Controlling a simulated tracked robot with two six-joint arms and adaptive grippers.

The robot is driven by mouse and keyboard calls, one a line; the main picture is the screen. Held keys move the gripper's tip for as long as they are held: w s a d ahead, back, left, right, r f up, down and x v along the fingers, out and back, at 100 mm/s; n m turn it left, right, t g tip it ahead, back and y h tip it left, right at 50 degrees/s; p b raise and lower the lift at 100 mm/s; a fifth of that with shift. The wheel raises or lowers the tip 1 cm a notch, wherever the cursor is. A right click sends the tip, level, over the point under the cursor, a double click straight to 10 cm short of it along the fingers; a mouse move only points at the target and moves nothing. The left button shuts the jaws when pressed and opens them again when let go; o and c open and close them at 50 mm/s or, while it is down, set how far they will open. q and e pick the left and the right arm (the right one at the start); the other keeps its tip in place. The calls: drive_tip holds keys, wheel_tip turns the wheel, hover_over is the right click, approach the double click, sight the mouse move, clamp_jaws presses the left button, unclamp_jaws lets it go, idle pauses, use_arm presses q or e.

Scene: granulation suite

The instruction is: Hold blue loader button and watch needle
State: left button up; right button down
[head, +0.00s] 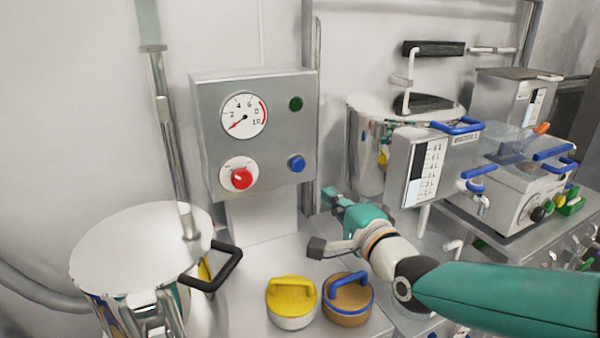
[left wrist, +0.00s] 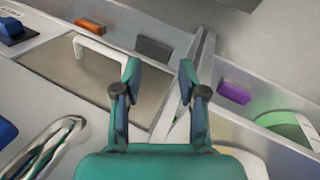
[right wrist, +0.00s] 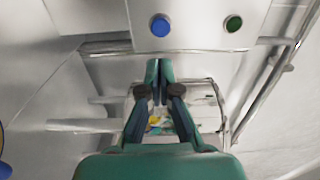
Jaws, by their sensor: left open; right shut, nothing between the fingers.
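The blue loader button (head: 297,163) is on the lower right of a grey control box (head: 262,82). It also shows in the right wrist view (right wrist: 160,25), beyond my fingertips. The round gauge (head: 243,115) is at the upper left of the box; its needle (head: 238,125) points down-left, near the low end of the scale. My right gripper (head: 329,195) is shut and empty, below and right of the button and apart from it. Its closed fingertips also show in the right wrist view (right wrist: 159,68). My left gripper (left wrist: 159,72) is open and empty, seen only in the left wrist view.
The box also carries a red knob (head: 241,178) and a green button (head: 296,104). Yellow (head: 292,296) and brown (head: 347,300) lidded pots stand below. Steel vessels stand left (head: 140,245) and behind my right gripper (head: 362,160). A scale-marked panel (head: 410,170) is close right.

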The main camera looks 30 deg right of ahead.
sight(300, 167)
drive_tip(key=w, duration=0.4)
drive_tip(key=w+p, duration=0.1)
drive_tip(key=w, duration=0.6)
drive_tip(key=shift+w+d+p, duration=0.3)
drive_tip(key=shift+p, duration=0.1)
use_arm(q)
wheel_tip(300, 167, up, 2)
